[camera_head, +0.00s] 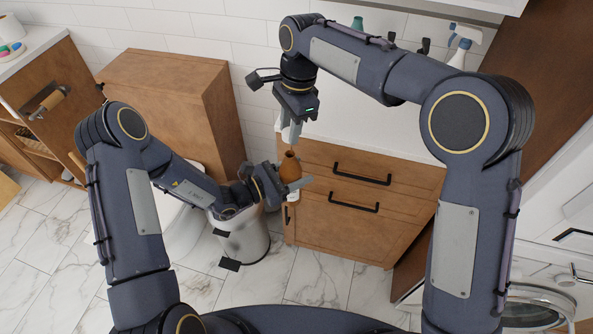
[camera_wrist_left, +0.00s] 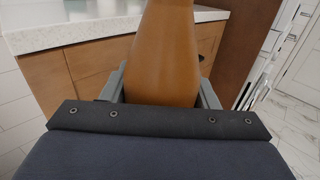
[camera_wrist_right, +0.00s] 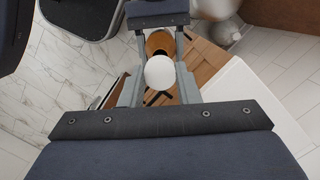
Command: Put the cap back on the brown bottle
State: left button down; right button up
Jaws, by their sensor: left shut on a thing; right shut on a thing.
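The brown bottle (camera_head: 288,164) is upright in my left gripper (camera_head: 289,185), which is shut on its body. The bottle fills the middle of the left wrist view (camera_wrist_left: 165,55) between the two fingers. My right gripper (camera_head: 291,132) points down just above the bottle. It is shut on a round white cap (camera_wrist_right: 160,72), clear in the right wrist view. The brown bottle (camera_wrist_right: 158,40) shows beyond the cap there, slightly offset toward the top of the picture. The cap is apart from the bottle's neck, as far as I can see. In the head view the fingers mostly hide the cap.
A wooden drawer cabinet (camera_head: 350,200) with a white countertop (camera_head: 375,120) stands behind the grippers. A spray bottle (camera_head: 462,45) stands on the counter. A bin (camera_head: 245,240) is on the marble floor below my left gripper. A tall wooden cabinet (camera_head: 170,95) stands at the left.

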aim_at(293, 155)
jog(key=shift+f, duration=1.95)
jog(key=shift+f, duration=0.85)
jog(key=shift+f, duration=0.55)
jog(key=m+t, duration=0.1)
jog(key=m, duration=0.6)
jog(key=shift+s, duration=0.2)
jog(key=m+t, duration=0.1)
jog(key=m, duration=0.5)
jog(key=shift+a, duration=0.1)
jog(key=m, duration=0.5)
jog(key=shift+s+f+h, duration=0.1)
jog(key=shift+f+h, duration=0.15)
jog(key=shift+h, duration=0.15)
jog(key=m, duration=0.2)
jog(key=f+m, duration=0.1)
jog(key=shift+d+m+h, duration=0.35)
jog(key=shift+m+h, duration=0.05)
jog(key=shift+a+r+m+t, duration=0.3)
jog(key=shift+r+m, duration=0.2)
jog(key=shift+r, duration=0.1)
